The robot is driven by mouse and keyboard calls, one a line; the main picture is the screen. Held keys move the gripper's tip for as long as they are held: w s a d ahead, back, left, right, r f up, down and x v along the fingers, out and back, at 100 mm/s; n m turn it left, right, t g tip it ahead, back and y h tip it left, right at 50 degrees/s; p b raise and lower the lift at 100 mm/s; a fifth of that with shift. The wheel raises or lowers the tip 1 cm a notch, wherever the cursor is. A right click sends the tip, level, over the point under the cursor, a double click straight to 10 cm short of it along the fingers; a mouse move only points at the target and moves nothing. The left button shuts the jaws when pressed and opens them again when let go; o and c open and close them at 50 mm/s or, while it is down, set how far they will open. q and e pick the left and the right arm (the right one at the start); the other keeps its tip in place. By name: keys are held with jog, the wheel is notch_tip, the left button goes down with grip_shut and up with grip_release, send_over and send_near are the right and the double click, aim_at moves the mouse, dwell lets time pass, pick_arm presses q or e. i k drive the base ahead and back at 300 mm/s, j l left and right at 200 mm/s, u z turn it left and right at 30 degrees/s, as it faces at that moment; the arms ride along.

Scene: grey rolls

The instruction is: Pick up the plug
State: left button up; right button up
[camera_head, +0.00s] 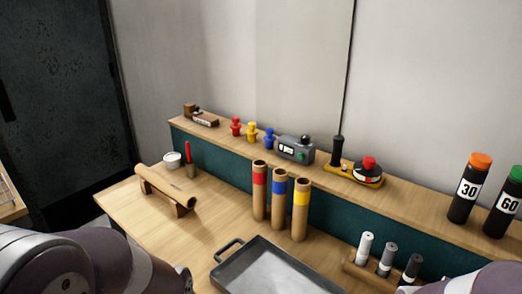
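Three small knobbed pieces that look like plugs stand in a row on the raised wooden shelf: a red plug (236,127), a yellow plug (252,132) and a blue plug (269,138). Below them on the bench stand three upright cardboard tubes with matching bands: a red-banded tube (259,195), a blue-banded tube (279,202) and a yellow-banded tube (301,212). Parts of my arms show at the bottom left and bottom right corners. Neither gripper is in view.
A grey box with a display (294,149) stands right of the blue plug. A cardboard roll (166,188) lies on a wooden cradle at left. A grey tray (265,275) lies in front. Black bottles (466,195) stand on the shelf at right.

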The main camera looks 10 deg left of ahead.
aim_at(236, 126)
jog(key=z, duration=0.6)
jog(key=i+j+z, duration=0.1)
jog(key=j+z, duration=0.9)
jog(key=k+j+z, duration=0.1)
jog(key=j+z, duration=0.4)
jog(key=l, duration=0.05)
